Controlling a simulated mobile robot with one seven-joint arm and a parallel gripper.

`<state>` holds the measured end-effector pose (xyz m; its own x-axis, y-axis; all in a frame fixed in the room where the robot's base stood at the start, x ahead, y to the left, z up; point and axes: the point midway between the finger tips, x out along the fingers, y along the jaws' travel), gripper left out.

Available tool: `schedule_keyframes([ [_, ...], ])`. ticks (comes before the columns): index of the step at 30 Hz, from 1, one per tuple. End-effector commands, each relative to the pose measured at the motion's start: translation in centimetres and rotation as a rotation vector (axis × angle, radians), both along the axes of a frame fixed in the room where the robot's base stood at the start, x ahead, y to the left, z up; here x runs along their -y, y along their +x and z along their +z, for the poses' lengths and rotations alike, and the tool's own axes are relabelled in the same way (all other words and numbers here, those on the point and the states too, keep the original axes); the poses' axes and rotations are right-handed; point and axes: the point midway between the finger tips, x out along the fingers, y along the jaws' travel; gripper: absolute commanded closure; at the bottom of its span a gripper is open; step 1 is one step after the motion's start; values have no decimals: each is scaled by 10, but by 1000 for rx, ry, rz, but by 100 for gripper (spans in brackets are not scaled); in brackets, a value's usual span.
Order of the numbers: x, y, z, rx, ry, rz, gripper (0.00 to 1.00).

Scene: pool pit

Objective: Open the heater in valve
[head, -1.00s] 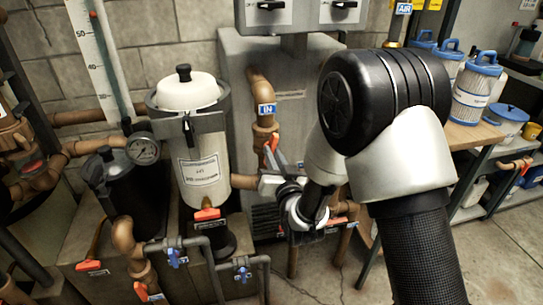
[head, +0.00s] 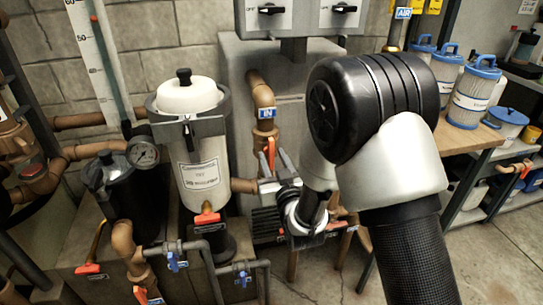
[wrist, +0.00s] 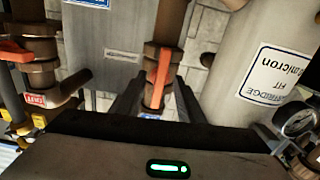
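The heater in valve has an orange lever handle (head: 271,151) on the brown pipe below a blue IN label (head: 267,112), in front of the grey heater cabinet. In the wrist view this orange handle (wrist: 159,72) runs lengthwise along the pipe, between my two dark fingers. My gripper (head: 274,164) is at the handle with its fingers apart, one on each side. In the wrist view my gripper (wrist: 157,85) shows gaps beside the handle, so it does not look clamped. The handle's lower end is partly hidden by my gripper in the head view.
A white cartridge filter (head: 199,160) with a pressure gauge (head: 143,153) stands just left of the valve. Another orange handle (wrist: 14,52) is on a neighbouring pipe in the wrist view. A wooden bench (head: 462,137) with filter cartridges stands on the right.

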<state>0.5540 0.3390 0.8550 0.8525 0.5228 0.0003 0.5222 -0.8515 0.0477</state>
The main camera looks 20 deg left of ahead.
Motion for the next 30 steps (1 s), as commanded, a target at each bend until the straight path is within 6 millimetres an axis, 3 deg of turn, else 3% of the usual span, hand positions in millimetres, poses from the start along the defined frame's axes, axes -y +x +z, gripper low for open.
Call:
schedule_keyframes([
  [18, 36, -58, 0, -1, 1, 0, 66],
  [30, 37, -60, 0, -1, 1, 0, 66],
])
